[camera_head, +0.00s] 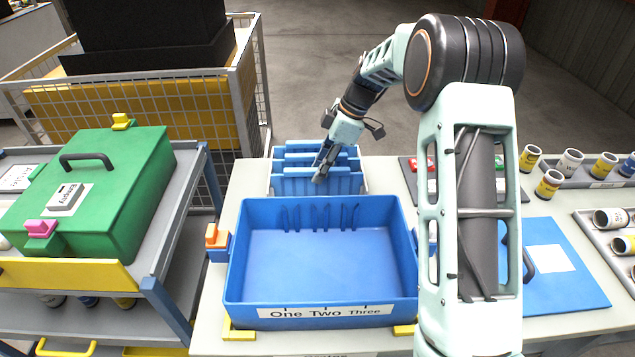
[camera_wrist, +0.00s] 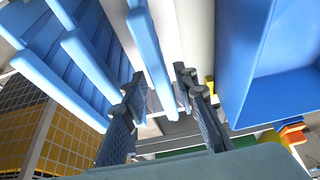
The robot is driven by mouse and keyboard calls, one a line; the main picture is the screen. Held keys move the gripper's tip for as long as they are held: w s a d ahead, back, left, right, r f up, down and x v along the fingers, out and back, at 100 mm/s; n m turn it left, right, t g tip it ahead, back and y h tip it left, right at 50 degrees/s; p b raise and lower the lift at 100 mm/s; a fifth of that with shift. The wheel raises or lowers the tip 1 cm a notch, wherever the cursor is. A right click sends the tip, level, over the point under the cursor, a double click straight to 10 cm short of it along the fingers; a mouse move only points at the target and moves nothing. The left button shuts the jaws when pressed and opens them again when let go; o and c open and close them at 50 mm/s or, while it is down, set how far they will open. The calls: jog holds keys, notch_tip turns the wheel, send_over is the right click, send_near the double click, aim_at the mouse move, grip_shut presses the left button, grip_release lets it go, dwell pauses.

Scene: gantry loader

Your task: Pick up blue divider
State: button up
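Several blue dividers stand upright in a row behind the blue box; the front one (camera_head: 290,184) is nearest the box. My gripper (camera_head: 321,168) points down at this row from above. In the wrist view my gripper (camera_wrist: 160,84) is open, with one dark finger on each side of the front blue divider (camera_wrist: 150,50). A gap shows between the fingers and the divider, so it is not clamped. Two more dividers (camera_wrist: 88,68) stand to the left there. The dividers' lower parts are partly hidden in the head view.
The open blue box (camera_head: 320,262), labelled "One Two Three", is empty in front of the dividers. A green case (camera_head: 130,160) stands on a cart at left. A blue lid (camera_head: 565,285) and trays of small jars (camera_head: 571,162) lie at right. A mesh cage (camera_head: 180,115) stands behind left.

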aim_at(309, 187)
jog(key=x, duration=0.7)
jog(key=shift+f, duration=0.15)
grip_shut()
